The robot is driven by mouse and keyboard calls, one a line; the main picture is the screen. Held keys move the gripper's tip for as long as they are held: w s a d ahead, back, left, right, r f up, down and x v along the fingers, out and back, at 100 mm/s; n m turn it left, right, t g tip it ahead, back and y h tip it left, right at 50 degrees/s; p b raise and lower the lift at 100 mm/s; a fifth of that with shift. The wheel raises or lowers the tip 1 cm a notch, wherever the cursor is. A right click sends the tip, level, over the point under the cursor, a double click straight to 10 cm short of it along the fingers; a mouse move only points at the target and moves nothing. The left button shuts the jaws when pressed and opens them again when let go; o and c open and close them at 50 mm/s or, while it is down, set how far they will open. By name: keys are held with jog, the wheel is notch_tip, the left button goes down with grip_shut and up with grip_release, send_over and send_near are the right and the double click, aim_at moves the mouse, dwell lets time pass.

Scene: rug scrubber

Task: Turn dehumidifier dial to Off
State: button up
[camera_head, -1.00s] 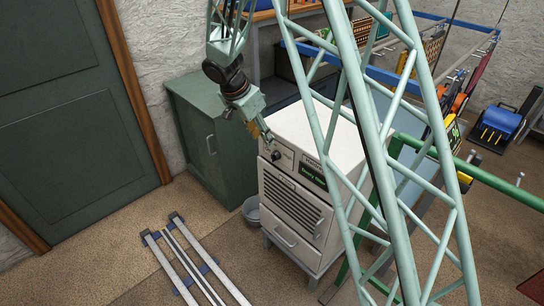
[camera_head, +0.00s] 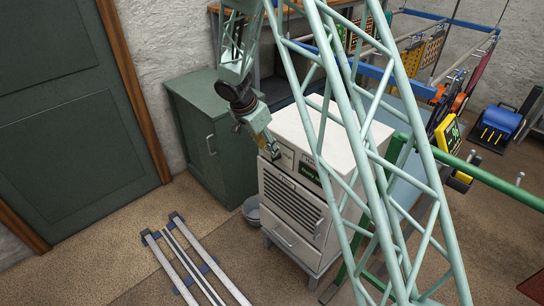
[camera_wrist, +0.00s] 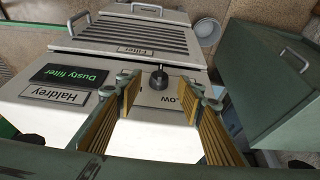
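The dehumidifier (camera_head: 318,130) is a white box cabinet with a louvred filter panel on its front. Its black dial (camera_wrist: 159,78) shows in the wrist view beside a partly covered label ending in "OW". The dial's exact setting is not clear. My gripper (camera_head: 273,151) is at the upper front of the dehumidifier and hides the dial in the head view. In the wrist view my gripper (camera_wrist: 160,86) is open, its yellow-padded fingers apart, with the dial seen between them near the tips. Contact with the dial cannot be told.
A dark display (camera_wrist: 68,75) reads "Dusty filter" in green. A green cabinet (camera_head: 212,140) stands just left of the dehumidifier, with a grey bucket (camera_head: 252,209) on the floor between. Metal rails (camera_head: 190,262) lie on the floor in front. A green tube frame (camera_head: 470,170) is at right.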

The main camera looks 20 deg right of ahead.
jog(key=shift+x, duration=3.35)
jog(key=shift+c, duration=0.7)
jog(key=c, duration=0.7)
